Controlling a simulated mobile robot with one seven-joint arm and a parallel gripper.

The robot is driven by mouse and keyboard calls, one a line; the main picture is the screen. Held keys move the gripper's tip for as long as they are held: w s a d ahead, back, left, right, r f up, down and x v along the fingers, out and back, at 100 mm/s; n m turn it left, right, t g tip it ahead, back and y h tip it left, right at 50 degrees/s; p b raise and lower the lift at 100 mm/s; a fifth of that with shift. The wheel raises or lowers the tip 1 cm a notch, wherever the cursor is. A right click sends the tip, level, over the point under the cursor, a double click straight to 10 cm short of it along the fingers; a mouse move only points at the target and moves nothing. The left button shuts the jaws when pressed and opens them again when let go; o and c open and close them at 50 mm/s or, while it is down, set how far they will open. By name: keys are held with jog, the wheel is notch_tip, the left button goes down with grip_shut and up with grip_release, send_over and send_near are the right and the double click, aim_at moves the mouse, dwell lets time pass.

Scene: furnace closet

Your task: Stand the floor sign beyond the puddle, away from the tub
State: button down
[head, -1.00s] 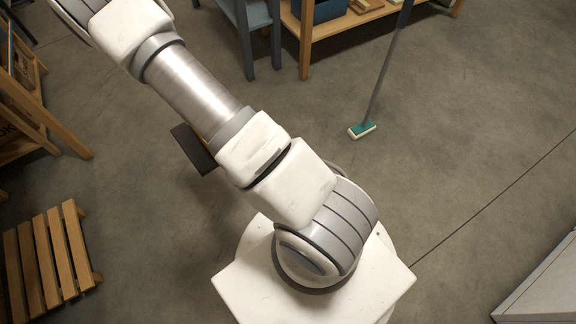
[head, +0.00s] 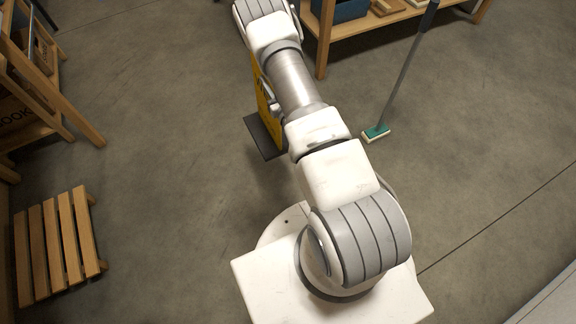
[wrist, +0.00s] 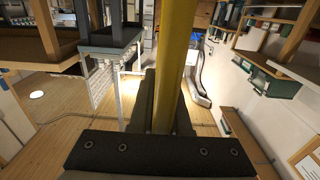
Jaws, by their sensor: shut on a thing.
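The yellow floor sign (head: 261,92) shows left of my arm in the head view, upright, with a dark base plate (head: 262,137) at its foot. My arm covers part of it. In the wrist view the sign (wrist: 175,50) is a yellow upright seen edge-on, between the dark fingers of my gripper (wrist: 167,85). My gripper is shut on it. Whether the base touches the floor I cannot tell. I see no puddle.
A wooden bench (head: 385,28) at the back holds a blue bin (head: 345,9); I cannot tell if this is the tub. A slatted wooden piece (head: 60,245) and wooden rack (head: 45,95) are left. Floor between is clear.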

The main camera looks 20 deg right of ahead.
jog(key=s+d+f, duration=0.3)
jog(key=d+f, duration=0.1)
jog(key=f, duration=0.3)
jog(key=s+d+f+b, duration=0.1)
jog(key=s+d+f, duration=0.3)
jog(key=f, duration=0.3)
jog(key=s+d+f, duration=0.3)
jog(key=d+f, duration=0.1)
jog(key=f, duration=0.3)
jog(key=w+a+f+b, duration=0.4)
jog(key=w+f+b, duration=0.4)
jog(key=w+f, duration=0.2)
jog(key=shift+w+a+f, duration=0.15)
jog(key=shift+w+f, duration=0.1)
jog(key=shift+f, duration=0.35)
jog(key=shift+f, duration=0.15)
jog(key=c, duration=0.9)
grip_release()
